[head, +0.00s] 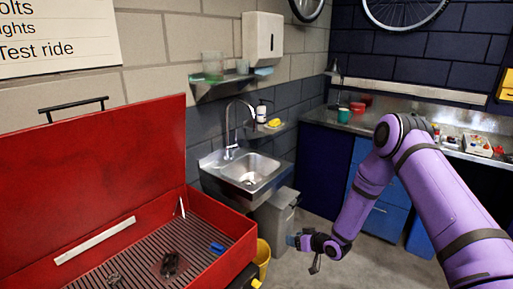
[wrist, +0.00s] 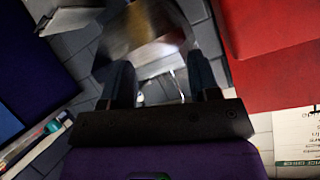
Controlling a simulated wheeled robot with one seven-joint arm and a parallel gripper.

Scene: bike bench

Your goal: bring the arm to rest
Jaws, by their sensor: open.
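My arm is purple and reaches in from the right in the head view. My gripper (head: 292,241) hangs low in front of the grey bin, beyond the red parts washer's right end. In the wrist view my gripper (wrist: 159,85) shows two dark fingers held apart. The gap between them is empty of any held thing, with a blurred sink behind it. My gripper is open.
The red parts washer (head: 220,210) stands at the left with its lid up. A sink (head: 247,172), a grey bin (head: 275,218) and a yellow bucket (head: 262,262) are near my gripper. A blue cabinet (head: 325,155) and counter stand behind. Floor (head: 335,270) is clear below the arm.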

